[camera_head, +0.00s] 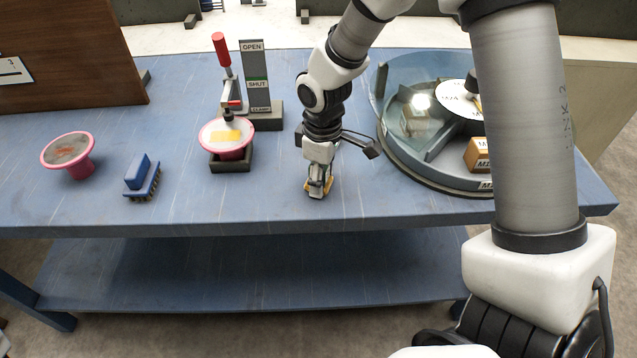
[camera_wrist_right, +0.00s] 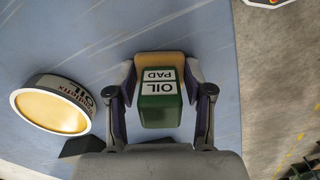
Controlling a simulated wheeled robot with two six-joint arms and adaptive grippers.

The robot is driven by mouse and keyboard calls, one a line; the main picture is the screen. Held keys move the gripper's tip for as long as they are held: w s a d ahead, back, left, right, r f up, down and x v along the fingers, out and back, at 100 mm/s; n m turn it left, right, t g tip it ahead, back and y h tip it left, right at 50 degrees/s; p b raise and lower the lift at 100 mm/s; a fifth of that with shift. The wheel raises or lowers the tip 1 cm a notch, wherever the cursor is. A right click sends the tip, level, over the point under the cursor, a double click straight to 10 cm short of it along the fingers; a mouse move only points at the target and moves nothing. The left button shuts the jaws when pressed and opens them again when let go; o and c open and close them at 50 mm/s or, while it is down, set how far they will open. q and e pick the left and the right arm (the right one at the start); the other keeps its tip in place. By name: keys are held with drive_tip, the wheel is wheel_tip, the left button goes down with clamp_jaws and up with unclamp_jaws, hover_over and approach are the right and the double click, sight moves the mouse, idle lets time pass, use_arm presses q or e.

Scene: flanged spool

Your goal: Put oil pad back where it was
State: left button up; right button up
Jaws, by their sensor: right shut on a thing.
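The oil pad (camera_wrist_right: 160,90) has a green block handle labelled OIL PAD and a tan pad. It sits between the two fingers of my right gripper (camera_wrist_right: 160,108) in the right wrist view. In the head view my right gripper (camera_head: 319,184) points down, low over the blue table near its front edge. Only a bit of yellow of the pad shows there under the fingers. I cannot tell whether the pad touches the table. A round tin (camera_wrist_right: 52,104) labelled OIL, with a gold face, is left of the pad in the wrist view. My left gripper is out of view.
A pink-rimmed spool (camera_head: 227,135) with a yellow patch sits in a dark block by a red-handled clamp (camera_head: 222,60). Another pink spool (camera_head: 69,152) and a blue brush (camera_head: 142,178) are at left. A round clear-covered tray (camera_head: 420,170) stands at right. The table's front strip (camera_head: 240,200) is free.

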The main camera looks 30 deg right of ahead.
drive_tip(key=shift+s+r, duration=0.2)
drive_tip(key=shift+s, duration=0.05)
drive_tip(key=shift+f, duration=0.15)
drive_tip(key=o, duration=1.1)
drive_tip(key=shift+w+f, duration=0.1)
wheel_tip(320, 180, up, 12)
drive_tip(key=shift+r+p, duration=0.25)
drive_tip(key=shift+p, duration=0.5)
